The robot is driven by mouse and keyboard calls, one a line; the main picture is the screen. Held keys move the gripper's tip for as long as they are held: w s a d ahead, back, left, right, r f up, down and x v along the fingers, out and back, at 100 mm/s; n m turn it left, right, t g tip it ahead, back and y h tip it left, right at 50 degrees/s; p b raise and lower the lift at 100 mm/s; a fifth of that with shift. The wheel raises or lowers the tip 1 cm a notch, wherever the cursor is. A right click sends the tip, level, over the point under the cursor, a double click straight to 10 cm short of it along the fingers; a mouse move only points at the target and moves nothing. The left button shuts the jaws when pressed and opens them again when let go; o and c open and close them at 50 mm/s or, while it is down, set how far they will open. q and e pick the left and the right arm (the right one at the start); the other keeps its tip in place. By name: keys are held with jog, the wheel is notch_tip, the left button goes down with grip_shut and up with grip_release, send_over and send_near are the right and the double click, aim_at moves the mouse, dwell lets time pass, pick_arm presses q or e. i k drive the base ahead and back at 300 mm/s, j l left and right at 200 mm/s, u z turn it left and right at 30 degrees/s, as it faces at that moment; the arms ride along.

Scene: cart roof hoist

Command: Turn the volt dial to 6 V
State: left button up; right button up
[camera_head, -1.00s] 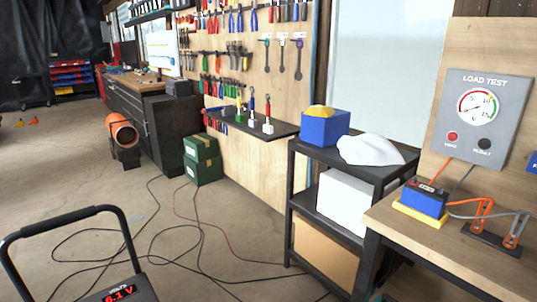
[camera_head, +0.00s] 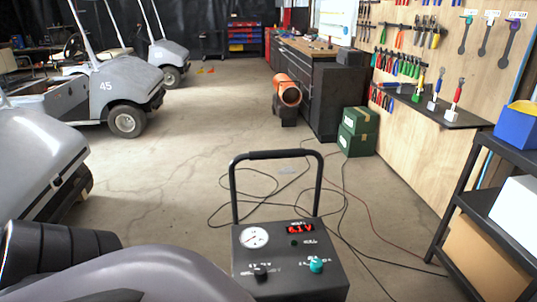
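A dark charger box (camera_head: 290,262) with a black tube handle (camera_head: 279,155) stands in the lower middle of the head view. Its top panel carries a white round gauge (camera_head: 254,237), a red lit display (camera_head: 300,228), a black knob (camera_head: 261,272) and a teal knob (camera_head: 316,264). The small labels by the knobs are too blurred to read, so I cannot tell which knob is the volt dial or where it points. The display digits are hard to read. Neither of my grippers is in view.
Cables (camera_head: 272,185) lie on the floor behind the charger. Golf carts (camera_head: 118,92) stand at the left. Green boxes (camera_head: 357,131), an orange-ended cylinder (camera_head: 287,92) and a black shelf (camera_head: 470,218) are at the right. The middle floor is clear.

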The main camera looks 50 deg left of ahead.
aim_at(260, 273)
jog(key=k+j+z, duration=0.25)
jog(key=k+j, duration=0.25)
jog(key=k+j+z, duration=0.1)
jog(key=j, duration=0.25)
jog(key=k+j+z, duration=0.1)
jog(key=k+j, duration=0.2)
jog(key=k+j+z, duration=0.1)
jog(key=j, duration=0.25)
jog(key=k+j+z, duration=0.15)
jog(key=j, duration=0.25)
jog(key=k+j+z, duration=0.1)
jog(key=j, duration=0.25)
jog(key=k+j+z, duration=0.15)
jog(key=j, duration=0.15)
jog(key=j+z, duration=0.1)
jog(key=j, duration=0.4)
jog(key=k+j+z, duration=0.15)
jog(key=j, duration=0.35)
jog(key=j+z, duration=0.1)
jog(key=j, duration=0.4)
jog(key=j+z, duration=0.1)
jog(key=j, duration=0.65)
jog(key=i+j+z, duration=0.1)
jog(key=j, duration=0.7)
